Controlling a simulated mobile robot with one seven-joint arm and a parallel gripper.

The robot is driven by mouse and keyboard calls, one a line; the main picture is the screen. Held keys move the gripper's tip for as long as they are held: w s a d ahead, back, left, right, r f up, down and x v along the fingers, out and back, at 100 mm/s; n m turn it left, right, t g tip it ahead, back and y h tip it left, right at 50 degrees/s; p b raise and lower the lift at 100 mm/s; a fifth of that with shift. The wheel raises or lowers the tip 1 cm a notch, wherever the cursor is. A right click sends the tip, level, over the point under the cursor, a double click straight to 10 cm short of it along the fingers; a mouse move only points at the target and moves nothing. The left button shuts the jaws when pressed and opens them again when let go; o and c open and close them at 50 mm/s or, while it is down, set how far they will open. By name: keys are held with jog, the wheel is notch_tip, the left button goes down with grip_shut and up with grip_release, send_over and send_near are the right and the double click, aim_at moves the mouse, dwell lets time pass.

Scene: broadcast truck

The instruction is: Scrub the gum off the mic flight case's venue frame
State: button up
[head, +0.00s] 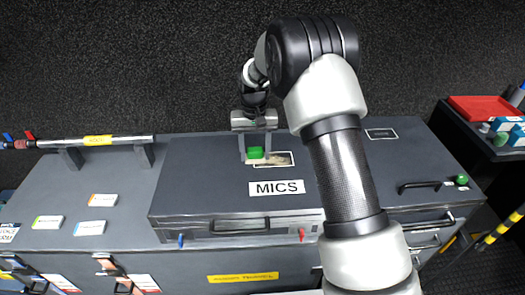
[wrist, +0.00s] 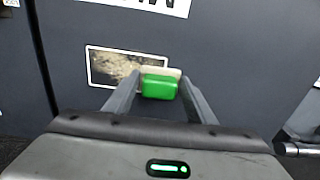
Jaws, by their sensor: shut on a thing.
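The mic flight case (head: 190,181) is a dark grey case labelled MICS, lying flat on the counter. Its venue frame (head: 285,159) is a small white-edged rectangle on the lid behind the label. In the wrist view the frame (wrist: 98,68) holds a mottled, brownish-beige surface; I cannot tell gum from stain. My gripper (head: 256,156) points down over the left part of the frame, shut on a green block (head: 256,153) with a pale underside. In the wrist view the green block (wrist: 159,87) sits between both fingers and overlaps the frame's right end. Contact with the lid is unclear.
A second dark case (head: 400,160) with a black handle stands to the right, partly behind my arm. Several small cards (head: 90,227) lie on the counter at left, below a metal rail (head: 110,141). A red tray (head: 485,107) stands at far right.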

aim_at(279, 161)
jog(key=shift+a, duration=0.15)
jog(key=shift+d+r, duration=0.1)
jog(key=shift+d, duration=1.95)
jog(key=shift+s+d+f, duration=0.1)
jog(key=shift+d+f, duration=0.05)
jog(key=shift+d, duration=1.9)
jog(key=shift+s+d+f, duration=0.1)
jog(key=shift+d, duration=1.9)
jog(key=shift+s, duration=0.15)
jog(key=shift+a+r, duration=0.2)
jog(key=shift+a, duration=2)
